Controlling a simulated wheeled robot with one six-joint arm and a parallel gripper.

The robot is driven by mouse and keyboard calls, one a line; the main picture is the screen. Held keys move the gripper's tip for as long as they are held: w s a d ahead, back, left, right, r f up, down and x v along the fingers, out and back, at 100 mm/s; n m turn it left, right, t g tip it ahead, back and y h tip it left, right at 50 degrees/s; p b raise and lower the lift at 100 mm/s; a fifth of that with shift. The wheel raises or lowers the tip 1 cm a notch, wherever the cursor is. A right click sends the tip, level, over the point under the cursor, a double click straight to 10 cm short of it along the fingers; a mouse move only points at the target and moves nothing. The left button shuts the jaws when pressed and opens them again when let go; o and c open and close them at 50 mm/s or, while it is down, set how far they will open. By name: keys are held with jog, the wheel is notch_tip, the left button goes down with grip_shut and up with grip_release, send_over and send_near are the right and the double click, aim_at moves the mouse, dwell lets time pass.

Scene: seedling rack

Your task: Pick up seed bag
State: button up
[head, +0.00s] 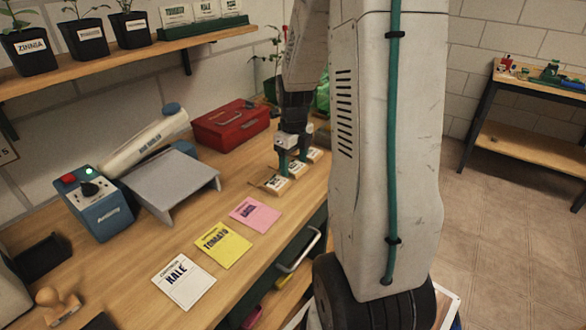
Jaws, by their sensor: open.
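Three small seed bags with white labels stand or lie in a row near the bench's front edge, by my gripper: a near one with brown showing (274,183), a middle one (297,169) and a far one (314,155). My gripper (293,162) points down with its teal fingers open, close over the row around the middle bag. I cannot tell whether the fingers touch a bag. My fingers and arm hide part of the bags, and the label print is too small to read.
On the wooden bench lie flat cards: white KALE (184,281), yellow TOMATO (223,245) and pink (255,214). A grey stand (172,182), a blue control box (103,209) and a red toolbox (231,125) stand behind. A shelf (120,55) overhangs the bench.

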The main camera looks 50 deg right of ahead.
jog(key=c, duration=0.8)
jog(key=shift+o, duration=0.2)
jog(key=shift+r, duration=0.1)
